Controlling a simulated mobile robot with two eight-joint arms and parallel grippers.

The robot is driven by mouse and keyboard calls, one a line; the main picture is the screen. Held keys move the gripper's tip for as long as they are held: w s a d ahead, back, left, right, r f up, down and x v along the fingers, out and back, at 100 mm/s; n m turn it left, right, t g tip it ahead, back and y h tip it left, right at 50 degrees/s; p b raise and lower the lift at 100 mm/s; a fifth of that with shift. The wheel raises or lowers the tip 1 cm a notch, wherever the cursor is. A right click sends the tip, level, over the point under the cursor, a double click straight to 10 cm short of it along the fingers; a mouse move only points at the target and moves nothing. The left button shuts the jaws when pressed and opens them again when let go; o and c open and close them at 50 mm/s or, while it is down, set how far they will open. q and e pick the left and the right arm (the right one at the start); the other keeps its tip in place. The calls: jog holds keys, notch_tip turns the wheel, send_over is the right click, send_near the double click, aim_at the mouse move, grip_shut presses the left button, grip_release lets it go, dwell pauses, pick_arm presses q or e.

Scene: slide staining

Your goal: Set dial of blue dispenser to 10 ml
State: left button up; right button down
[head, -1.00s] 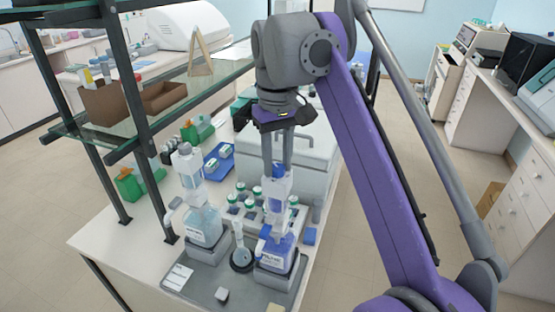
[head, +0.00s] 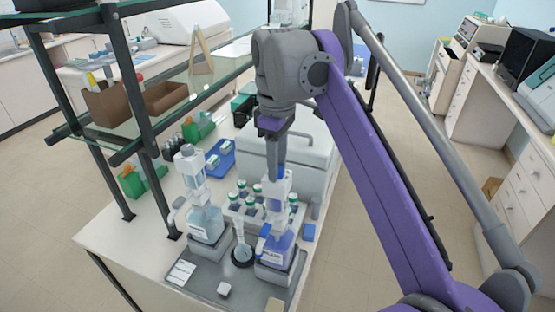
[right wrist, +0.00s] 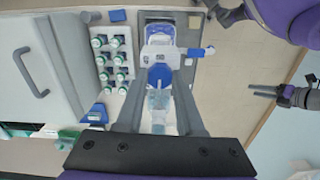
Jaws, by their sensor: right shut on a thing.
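The blue dispenser stands upright, its blue-liquid bottle (head: 279,248) in a grey holder. Its white upper body (head: 278,190) rises above it. In the right wrist view the round blue top (right wrist: 160,76) of the dispenser is seen from above, with the white body (right wrist: 160,55) around it. My right gripper (head: 277,176) points straight down; its fingertips (right wrist: 160,80) are closed on either side of the blue top. The fingers partly hide the top, and I cannot read any scale. My left gripper (right wrist: 262,91) seems to show at the right of the right wrist view, away from the dispenser.
A second dispenser with pale liquid (head: 206,218) stands to the left, with a small flask (head: 242,252) between them. Green-capped vials (right wrist: 100,58) stand close behind. A large white box (head: 310,165) is at the back. A glass shelf (head: 175,95) overhangs the left.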

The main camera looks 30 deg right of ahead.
jog(key=shift+n, duration=0.5)
jog(key=c, duration=0.5)
grip_release()
jog(key=shift+r, duration=0.1)
jog(key=shift+r+p, duration=0.3)
jog(key=shift+r, duration=4.95)
